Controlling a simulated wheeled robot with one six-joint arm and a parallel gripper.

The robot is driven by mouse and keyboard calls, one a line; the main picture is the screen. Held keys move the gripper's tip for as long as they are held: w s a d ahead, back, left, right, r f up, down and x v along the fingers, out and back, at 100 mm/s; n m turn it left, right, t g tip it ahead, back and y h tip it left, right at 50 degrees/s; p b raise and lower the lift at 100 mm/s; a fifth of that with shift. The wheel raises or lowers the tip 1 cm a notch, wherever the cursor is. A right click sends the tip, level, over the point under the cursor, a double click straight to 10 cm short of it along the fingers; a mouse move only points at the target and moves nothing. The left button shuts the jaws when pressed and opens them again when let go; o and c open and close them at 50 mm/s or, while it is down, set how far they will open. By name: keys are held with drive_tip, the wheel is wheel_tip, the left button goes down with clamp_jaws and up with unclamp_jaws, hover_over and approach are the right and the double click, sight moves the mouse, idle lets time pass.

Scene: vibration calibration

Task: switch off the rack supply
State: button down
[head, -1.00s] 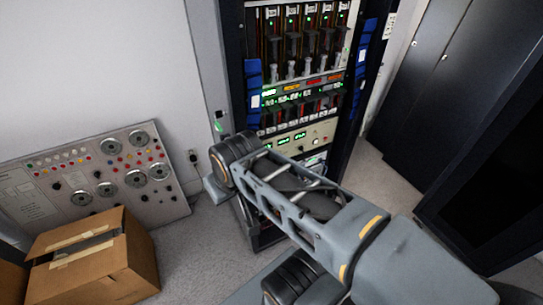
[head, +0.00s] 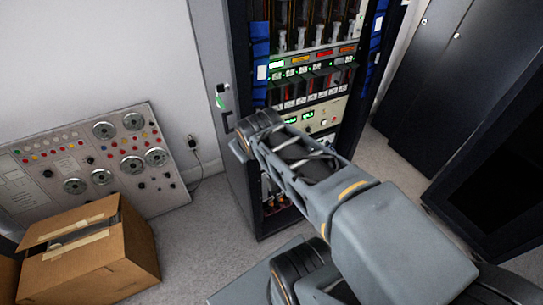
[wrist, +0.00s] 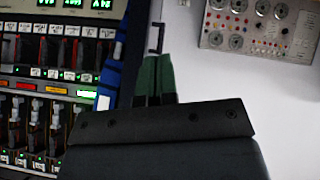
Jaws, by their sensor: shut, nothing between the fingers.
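The rack (head: 238,165) stands behind my arm in the head view. Its beige supply panel (head: 325,117) has green lit displays and small controls, with its lower part hidden by my arm. The wrist view is upside down to the head view. There, part of the panel (wrist: 68,14) shows at the top left, its displays lit green. My gripper (wrist: 155,62) points up in the wrist view, its green fingers shut with nothing between them. It is in front of the rack's side edge and a white wall, to the right of the panel. The head view does not show the fingers clearly.
A black handle (wrist: 157,38) shows just above the fingertips. Blue strips (head: 261,62) flank the rack's module rows. A sloped panel with dials (head: 90,155) and an open cardboard box (head: 95,262) stand at left. Dark cabinets (head: 470,80) stand at right, with bare floor between.

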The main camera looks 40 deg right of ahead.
drive_tip(key=w+d+f+n+t+b, duration=0.2)
drive_tip(key=d+f+n+t+b, duration=0.2)
drive_tip(key=f+b, duration=0.6)
drive_tip(key=w+d+f+n+t+b, duration=0.2)
drive_tip(key=d+f+n+b, duration=0.4)
drive_tip(key=b, duration=0.6)
drive_tip(key=w+d+f+n+t+b, duration=0.2)
drive_tip(key=d+f+n+t+b, duration=0.3)
drive_tip(key=d+f+b, duration=0.4)
wheel_tip(320, 180, down, 5)
drive_tip(key=b, duration=0.3)
drive_tip(key=shift+r+t, duration=0.15)
drive_tip(key=shift+t, duration=0.15)
drive_tip(key=w+d+r+b, duration=0.1)
drive_tip(key=w+b, duration=0.1)
drive_tip(key=w, duration=1.1)
drive_tip(key=shift+w+d+r, duration=0.4)
